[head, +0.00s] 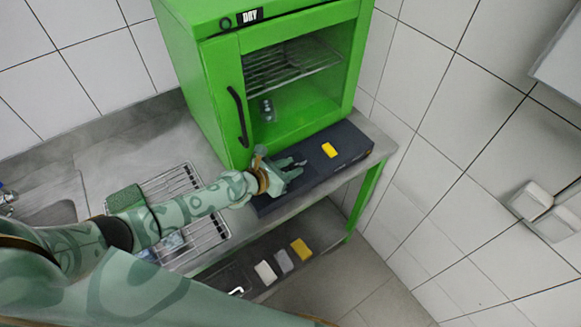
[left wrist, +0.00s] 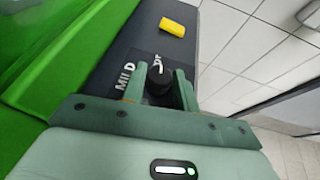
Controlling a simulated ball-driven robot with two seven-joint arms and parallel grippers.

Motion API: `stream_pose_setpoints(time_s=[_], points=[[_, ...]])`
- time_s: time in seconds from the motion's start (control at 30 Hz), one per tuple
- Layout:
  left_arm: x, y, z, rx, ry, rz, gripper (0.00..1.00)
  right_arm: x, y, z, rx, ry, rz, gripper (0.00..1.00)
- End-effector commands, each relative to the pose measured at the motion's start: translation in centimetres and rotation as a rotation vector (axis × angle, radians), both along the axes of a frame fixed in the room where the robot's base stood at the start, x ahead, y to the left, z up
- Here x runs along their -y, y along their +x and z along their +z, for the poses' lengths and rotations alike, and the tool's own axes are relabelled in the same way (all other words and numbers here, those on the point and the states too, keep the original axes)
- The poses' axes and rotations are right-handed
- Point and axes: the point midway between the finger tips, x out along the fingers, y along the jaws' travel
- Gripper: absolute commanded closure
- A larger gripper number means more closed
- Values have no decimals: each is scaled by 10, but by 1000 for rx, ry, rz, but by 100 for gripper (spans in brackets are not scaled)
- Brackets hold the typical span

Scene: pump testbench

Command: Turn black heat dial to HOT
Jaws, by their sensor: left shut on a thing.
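The black heat dial (left wrist: 158,82) sits on the dark control panel (left wrist: 115,58) and shows between the fingers in the left wrist view. My left gripper (left wrist: 160,88) is shut on the dial. White lettering on the panel reads MILD (left wrist: 126,75), and a second word, partly hidden by the dial and a finger, is likely HOT. A pale mark on the dial points away from the gripper, between the two words. In the head view my left gripper (head: 292,168) reaches the dark panel (head: 275,197) below the green cabinet; its fingers hide the dial there. My right gripper is not in view.
A yellow block (head: 329,150) lies on the panel beside the dial. The green cabinet (head: 219,100) with a glass door and black handle (head: 238,117) stands behind. Several blocks lie on the lower shelf.

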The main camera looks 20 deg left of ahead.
Motion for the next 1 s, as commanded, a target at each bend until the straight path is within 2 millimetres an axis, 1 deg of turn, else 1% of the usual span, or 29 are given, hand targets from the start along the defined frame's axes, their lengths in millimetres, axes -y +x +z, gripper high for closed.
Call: stream_pose_setpoints(time_s=[0.3,0.33,0.37,0.4,0.67,0.77,0.87,0.9,1.0], points=[[0,0,1,0,-1,-13,93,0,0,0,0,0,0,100],[0,0,1,0,-1,-13,62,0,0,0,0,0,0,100],[0,0,1,1,-1,-12,53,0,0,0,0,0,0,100],[0,0,1,1,-1,-12,48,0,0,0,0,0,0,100],[0,0,1,0,0,-12,48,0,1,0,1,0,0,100],[0,0,8,1,2,-13,48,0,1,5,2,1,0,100],[0,1,27,3,1,-14,48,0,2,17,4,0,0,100],[-1,2,37,5,3,-14,48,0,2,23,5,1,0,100],[5,-16,59,1,1,-16,48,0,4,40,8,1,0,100]])
